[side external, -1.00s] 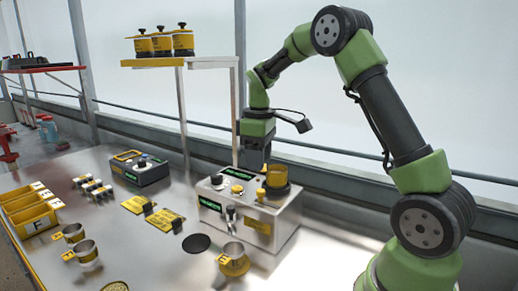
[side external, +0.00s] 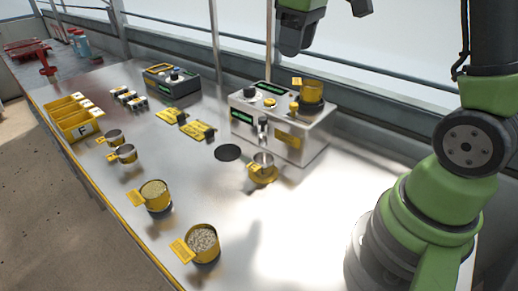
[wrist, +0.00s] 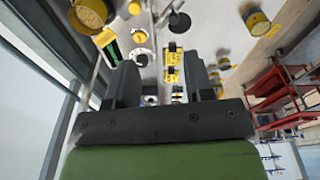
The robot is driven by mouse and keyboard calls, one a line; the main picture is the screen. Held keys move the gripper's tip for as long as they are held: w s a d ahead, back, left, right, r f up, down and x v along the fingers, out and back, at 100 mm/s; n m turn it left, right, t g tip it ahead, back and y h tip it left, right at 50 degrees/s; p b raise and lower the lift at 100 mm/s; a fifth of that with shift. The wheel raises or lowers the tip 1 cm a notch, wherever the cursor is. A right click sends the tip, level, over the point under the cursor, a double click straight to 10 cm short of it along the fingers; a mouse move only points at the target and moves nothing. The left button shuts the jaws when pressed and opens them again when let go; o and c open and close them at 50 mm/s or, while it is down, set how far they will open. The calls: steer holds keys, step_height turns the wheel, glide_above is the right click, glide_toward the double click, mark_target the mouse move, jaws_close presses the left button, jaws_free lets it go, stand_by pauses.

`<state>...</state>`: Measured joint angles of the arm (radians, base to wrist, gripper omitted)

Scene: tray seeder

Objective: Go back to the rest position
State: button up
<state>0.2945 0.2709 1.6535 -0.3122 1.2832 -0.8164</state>
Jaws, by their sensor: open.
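My gripper (side external: 293,42) hangs above the silver machine (side external: 297,145), near the top edge of the side external view, with clear air under it. In the wrist view its two dark fingers (wrist: 160,75) stand apart with nothing held between them. A small metal cup with a yellow base (side external: 263,171) stands in front of the machine. My upper arm is partly cut off by the frame.
Two cups of grains (side external: 154,194) and seeds (side external: 203,241) stand near the front edge. Yellow bins (side external: 75,118), small metal cups (side external: 124,153), yellow cards (side external: 198,130) and a dark control box (side external: 172,80) are further left. A window rail runs behind. The table's right front is bare.

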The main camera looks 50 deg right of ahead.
steer(key=s+a+r+m+t+y, duration=0.1)
steer(key=s+a+m+t, duration=0.1)
steer(key=s+a, duration=0.3)
steer(key=s+a+r+m+t+y, duration=0.1)
steer(key=s+a+r+m+t, duration=0.1)
steer(key=s+a, duration=0.4)
steer(key=s+m+t, duration=0.1)
steer(key=s, duration=0.3)
steer(key=shift+s+m+t, duration=0.3)
steer(key=shift+s, duration=0.1)
